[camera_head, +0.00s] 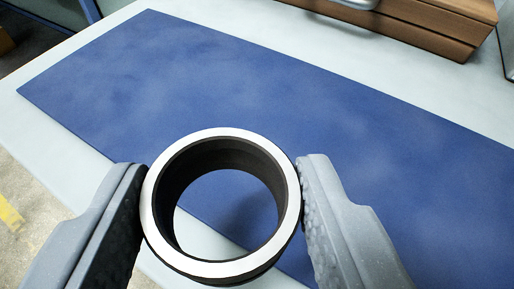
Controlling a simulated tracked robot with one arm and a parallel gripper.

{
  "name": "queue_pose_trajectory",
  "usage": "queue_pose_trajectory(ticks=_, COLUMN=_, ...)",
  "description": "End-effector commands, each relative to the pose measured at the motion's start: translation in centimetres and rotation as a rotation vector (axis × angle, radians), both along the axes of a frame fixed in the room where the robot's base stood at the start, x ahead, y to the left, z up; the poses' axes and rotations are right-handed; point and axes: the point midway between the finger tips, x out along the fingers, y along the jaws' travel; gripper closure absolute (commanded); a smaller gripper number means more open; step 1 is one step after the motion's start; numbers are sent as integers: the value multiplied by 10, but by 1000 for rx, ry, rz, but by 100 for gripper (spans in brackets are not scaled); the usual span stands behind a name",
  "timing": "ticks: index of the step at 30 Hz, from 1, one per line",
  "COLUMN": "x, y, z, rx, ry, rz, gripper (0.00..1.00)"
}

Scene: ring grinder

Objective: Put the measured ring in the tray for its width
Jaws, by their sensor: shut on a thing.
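My gripper (221,205) is shut on a metal ring (222,135), with one grey finger against each side of it. The ring has a bright silver top face and a dark inner wall. It is held above the front edge of a blue mat (250,85), and the mat and pale table show through its hole. A soft shadow falls on the mat inside the hole. No tray can be made out in this view.
The blue mat is bare and lies on a pale table (62,125). A brown wooden box (430,22) with a metal part beside it stands at the back right. The floor with a yellow mark (10,213) shows at the left.

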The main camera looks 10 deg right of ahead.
Motion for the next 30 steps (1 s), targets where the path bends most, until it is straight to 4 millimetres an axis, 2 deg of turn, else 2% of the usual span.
queue_pose_trajectory(ticks=1, x=-9, y=10, z=-12, rx=-6, ry=-3, rz=-7, gripper=83)
queue_pose_trajectory(ticks=4, x=-25, y=18, z=-18, rx=-8, ry=-4, rz=-58, gripper=83)
queue_pose_trajectory(ticks=9, x=-45, y=19, z=-14, rx=-7, ry=-6, rz=-155, gripper=83)
queue_pose_trajectory(ticks=16, x=-63, y=15, z=-2, rx=-3, ry=-3, rz=-255, gripper=83)
queue_pose_trajectory(ticks=25, x=-71, y=12, z=6, rx=-2, ry=0, rz=-307, gripper=83)
queue_pose_trajectory(ticks=30, x=-55, y=7, z=4, rx=1, ry=3, rz=-312, gripper=83)
